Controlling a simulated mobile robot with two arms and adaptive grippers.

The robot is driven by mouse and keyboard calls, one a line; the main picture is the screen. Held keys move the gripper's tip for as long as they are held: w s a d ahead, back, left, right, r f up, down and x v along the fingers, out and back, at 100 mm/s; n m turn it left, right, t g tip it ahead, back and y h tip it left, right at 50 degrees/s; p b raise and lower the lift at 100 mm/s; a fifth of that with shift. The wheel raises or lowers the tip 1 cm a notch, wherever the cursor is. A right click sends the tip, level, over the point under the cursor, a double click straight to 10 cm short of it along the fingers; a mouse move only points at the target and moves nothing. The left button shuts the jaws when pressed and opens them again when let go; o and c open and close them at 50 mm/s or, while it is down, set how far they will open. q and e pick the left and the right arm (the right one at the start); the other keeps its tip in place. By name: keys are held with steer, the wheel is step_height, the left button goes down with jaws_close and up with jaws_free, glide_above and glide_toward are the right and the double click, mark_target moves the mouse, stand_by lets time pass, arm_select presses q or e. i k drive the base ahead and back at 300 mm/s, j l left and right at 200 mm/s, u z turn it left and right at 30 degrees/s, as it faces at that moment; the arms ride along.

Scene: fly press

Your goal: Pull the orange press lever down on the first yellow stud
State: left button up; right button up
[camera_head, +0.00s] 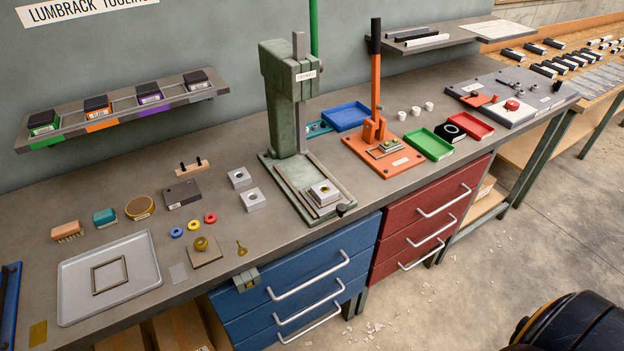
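The orange press (358,150) stands on the bench right of centre. Its lever (375,85) points straight up, with a black grip at the top. A small plate (378,153) with a yellowish part (389,146) on it sits on the press base; the part is too small to tell whether it is a stud. Neither of my grippers is in view, and nothing touches the lever.
A green press (290,100) with an upright green lever (314,30) stands left of the orange one. Blue (346,115), green (428,143) and red (470,125) trays flank it. A shelf (430,42) hangs behind. Blue drawers (300,290) and red drawers (425,220) are below.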

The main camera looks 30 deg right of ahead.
mark_target(376, 21)
steer(key=z, duration=1.3)
